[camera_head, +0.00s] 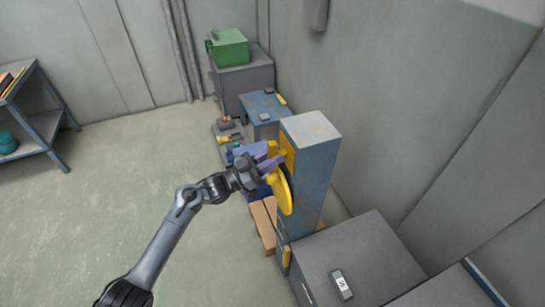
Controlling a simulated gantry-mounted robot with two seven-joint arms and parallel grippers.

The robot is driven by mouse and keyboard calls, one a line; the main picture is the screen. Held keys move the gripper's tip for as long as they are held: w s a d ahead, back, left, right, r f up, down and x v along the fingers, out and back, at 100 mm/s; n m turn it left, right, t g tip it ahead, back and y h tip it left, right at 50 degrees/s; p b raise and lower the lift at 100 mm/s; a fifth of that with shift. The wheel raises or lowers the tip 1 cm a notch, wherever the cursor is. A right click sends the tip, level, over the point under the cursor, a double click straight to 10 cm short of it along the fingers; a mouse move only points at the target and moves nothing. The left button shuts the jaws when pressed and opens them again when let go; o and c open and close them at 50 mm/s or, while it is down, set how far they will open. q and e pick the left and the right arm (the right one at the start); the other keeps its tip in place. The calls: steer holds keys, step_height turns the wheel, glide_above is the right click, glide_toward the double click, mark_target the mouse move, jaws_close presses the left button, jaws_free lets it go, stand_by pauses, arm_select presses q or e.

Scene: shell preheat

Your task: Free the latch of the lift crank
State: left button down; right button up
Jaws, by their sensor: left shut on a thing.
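The lift crank (285,195) is a yellow, disc-like part on the left side of a tall grey-blue column (312,165). A small upright yellow piece (273,147) shows at its upper left; I cannot tell whether this is the latch. My right gripper is not in view.
A grey cabinet (365,255) with a small device (341,284) on top stands at the lower right. A blue bench (262,105) and a green box (228,47) on a grey cabinet are behind. A shelf (40,125) stands at left. The floor at left is clear.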

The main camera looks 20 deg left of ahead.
arm_select(q)
steer(key=c, duration=1)
jaws_free()
steer(key=shift+o, duration=0.2)
steer(key=v, duration=1)
steer(key=shift+s+a+p, duration=0.25)
steer(key=shift+p, duration=0.2)
steer(key=shift+f, duration=0.1)
